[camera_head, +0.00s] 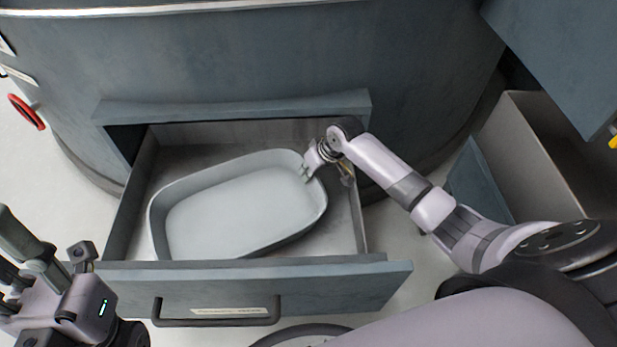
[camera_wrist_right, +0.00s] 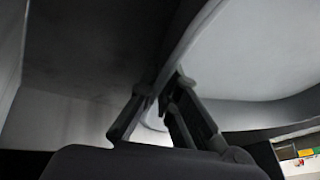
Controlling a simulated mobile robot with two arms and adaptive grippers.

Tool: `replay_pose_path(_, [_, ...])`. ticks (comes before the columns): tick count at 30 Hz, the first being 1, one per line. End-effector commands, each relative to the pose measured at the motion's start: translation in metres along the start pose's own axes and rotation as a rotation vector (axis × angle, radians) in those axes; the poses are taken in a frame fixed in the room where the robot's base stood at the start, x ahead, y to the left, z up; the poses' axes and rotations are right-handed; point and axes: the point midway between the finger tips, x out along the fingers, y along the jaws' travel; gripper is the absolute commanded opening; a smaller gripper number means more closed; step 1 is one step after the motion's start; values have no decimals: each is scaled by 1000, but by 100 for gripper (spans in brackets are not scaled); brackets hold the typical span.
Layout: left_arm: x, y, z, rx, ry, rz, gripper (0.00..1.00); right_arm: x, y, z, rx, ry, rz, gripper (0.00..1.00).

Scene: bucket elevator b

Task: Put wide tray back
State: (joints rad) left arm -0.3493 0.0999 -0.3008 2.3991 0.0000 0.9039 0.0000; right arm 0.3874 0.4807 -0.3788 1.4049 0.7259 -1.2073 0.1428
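The wide tray (camera_head: 235,205) is a pale grey, shallow, rounded tray. It sits in the open drawer (camera_head: 255,275), turned at an angle to the drawer's walls, its far right end close to my right gripper. My right gripper (camera_head: 308,172) is at that end, with its fingers on either side of the tray's wall. In the right wrist view, the tray's wall (camera_wrist_right: 185,45) passes between the fingertips (camera_wrist_right: 163,85), which look closed on it.
The drawer has a dark bar handle (camera_head: 215,318) and a label on its front. It extends from a large blue-grey rounded housing (camera_head: 270,50). Another open grey bin (camera_head: 540,150) stands at the right. A red ring handle (camera_head: 26,112) is at the far left.

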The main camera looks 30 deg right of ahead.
Motion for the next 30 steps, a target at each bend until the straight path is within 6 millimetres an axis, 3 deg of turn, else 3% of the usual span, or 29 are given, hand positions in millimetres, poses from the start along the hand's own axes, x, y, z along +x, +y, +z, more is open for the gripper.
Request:
replay_pose_path(12, [-2, 0, 1, 0, -3, 0, 40, 5, 2, 4, 2, -2, 1, 0])
replay_pose_path(22, [-3, 0, 1, 0, -4, 0, 40, 6, 2, 4, 1, -2, 1, 24])
replay_pose_path(30, [-3, 0, 1, 0, -5, 0, 40, 6, 2, 4, 1, -2, 1, 25])
